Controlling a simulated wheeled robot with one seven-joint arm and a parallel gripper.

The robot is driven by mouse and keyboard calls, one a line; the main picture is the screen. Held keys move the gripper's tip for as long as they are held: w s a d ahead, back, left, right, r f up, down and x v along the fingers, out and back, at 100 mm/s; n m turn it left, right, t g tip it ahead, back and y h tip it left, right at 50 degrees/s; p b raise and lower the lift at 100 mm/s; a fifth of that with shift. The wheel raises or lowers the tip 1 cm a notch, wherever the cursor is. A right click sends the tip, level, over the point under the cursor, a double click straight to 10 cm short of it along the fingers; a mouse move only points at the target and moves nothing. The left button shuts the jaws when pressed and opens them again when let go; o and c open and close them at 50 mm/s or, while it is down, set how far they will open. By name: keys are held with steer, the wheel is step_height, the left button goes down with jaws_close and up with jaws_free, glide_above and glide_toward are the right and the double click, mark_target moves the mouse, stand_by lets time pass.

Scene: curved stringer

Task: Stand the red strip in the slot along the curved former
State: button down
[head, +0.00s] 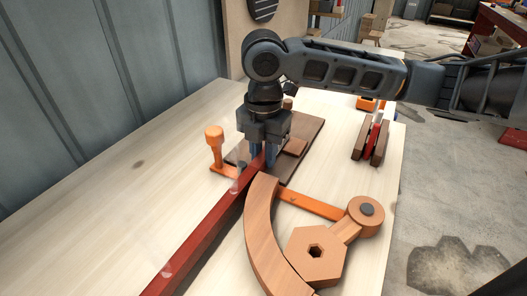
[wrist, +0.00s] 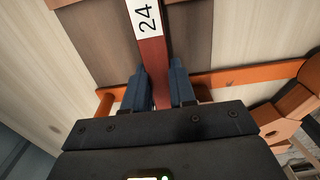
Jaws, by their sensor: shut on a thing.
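The long red strip (head: 205,232) runs from my gripper (head: 263,158) toward the lower left of the head view. My gripper points down and is shut on the strip near its far end. In the wrist view the strip (wrist: 153,58) shows between the blue fingers (wrist: 160,90), with a white label reading 24. The curved wooden former (head: 264,235) stands just right of the strip, its far end close to my gripper. I cannot make out the slot or whether the strip's lower edge is in it.
An orange bar (head: 310,206) with an upright peg (head: 214,142) crosses near my gripper. A wooden hexagon (head: 308,268) and round knob (head: 366,209) lie right of the former. A dark board (head: 307,128) and a brown block holder (head: 360,142) lie behind. The table's left is clear.

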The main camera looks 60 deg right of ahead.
steer(key=shift+f, duration=0.1)
steer(key=c, duration=0.8)
jaws_free()
steer(key=shift+c, duration=0.2)
steer(key=shift+r, duration=3.9)
